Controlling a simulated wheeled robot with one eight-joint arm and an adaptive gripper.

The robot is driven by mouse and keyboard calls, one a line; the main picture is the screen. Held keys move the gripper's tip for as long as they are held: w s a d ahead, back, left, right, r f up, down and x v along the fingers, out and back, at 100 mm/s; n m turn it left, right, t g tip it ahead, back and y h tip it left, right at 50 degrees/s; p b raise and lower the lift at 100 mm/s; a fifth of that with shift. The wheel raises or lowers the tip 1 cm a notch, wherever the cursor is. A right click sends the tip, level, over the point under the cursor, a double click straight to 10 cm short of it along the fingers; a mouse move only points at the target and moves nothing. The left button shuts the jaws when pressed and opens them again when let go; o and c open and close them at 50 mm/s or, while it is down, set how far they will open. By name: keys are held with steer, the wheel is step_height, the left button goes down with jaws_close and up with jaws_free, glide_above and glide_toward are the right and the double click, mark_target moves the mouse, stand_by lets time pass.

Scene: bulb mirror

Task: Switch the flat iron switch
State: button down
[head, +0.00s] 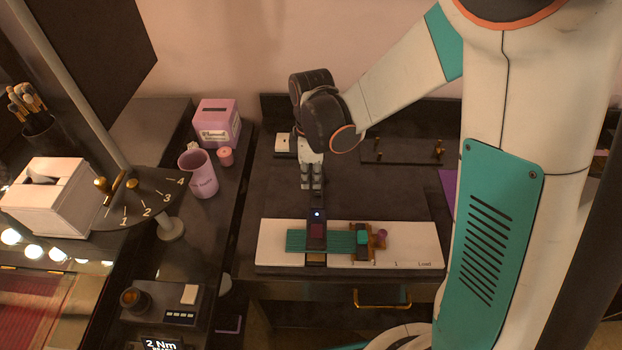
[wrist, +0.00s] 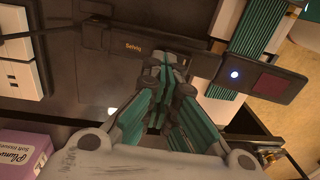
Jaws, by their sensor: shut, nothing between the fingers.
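A dark narrow bar (head: 317,214) with a small lit white dot and a dark red square lies across a teal ribbed strip (head: 295,241) on a white board. The bar (wrist: 253,80) and the ribbed strip (wrist: 257,30) also show in the wrist view. A small orange label (wrist: 133,47) is on the dark surface beyond the fingertips; its word is hard to read. I cannot tell surely which part is the flat iron switch. My gripper (head: 312,187) points down just behind the bar, shut and empty. Its fingertips (wrist: 165,65) meet near the bar's dark end; contact is unclear.
The white board (head: 413,243) carries a teal and orange piece (head: 364,241). A pink box (head: 218,124) and a pink cup (head: 199,175) stand at left. A dark plate with brass posts (head: 401,151) lies behind right. My arm covers the right side.

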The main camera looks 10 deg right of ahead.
steer(key=shift+s, duration=0.15)
steer(key=shift+s+a+r, duration=0.15)
steer(key=shift+s+r, duration=0.1)
steer(key=shift+s, duration=0.4)
step_height(320, 180, up, 12)
steer(key=w, duration=0.1)
stand_by(0.5)
steer(key=r+p, duration=0.1)
steer(key=p, duration=0.2)
steer(key=w+r+p, duration=0.1)
steer(key=shift+d+r, duration=0.3)
steer(key=shift+d, duration=0.05)
